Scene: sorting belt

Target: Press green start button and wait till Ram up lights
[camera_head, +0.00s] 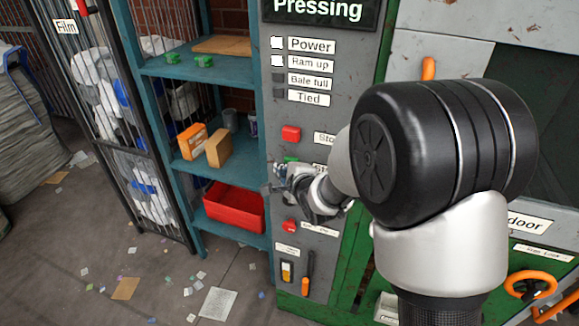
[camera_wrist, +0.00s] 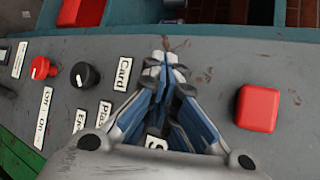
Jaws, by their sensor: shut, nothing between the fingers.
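The grey control panel (camera_head: 327,117) has a display (camera_head: 318,10) reading "Pressing". The lamps beside Power (camera_head: 277,43) and Ram up (camera_head: 277,61) are bright white. The lamps beside Bale full (camera_head: 279,78) and Tied (camera_head: 279,94) are dark. A sliver of the green start button (camera_head: 291,159) shows just above my gripper (camera_head: 280,174). My gripper is in front of the panel at that button. In the wrist view my gripper (camera_wrist: 163,65) is shut and empty, and it hides the green button. I cannot tell whether it touches the button.
A red stop button (camera_head: 291,133) sits just above; it also shows in the wrist view (camera_wrist: 257,108). A black knob (camera_wrist: 85,75) and a red-capped switch (camera_wrist: 43,68) are on the other side. A blue shelf (camera_head: 225,65) with boxes and a red bin (camera_head: 233,209) stands left.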

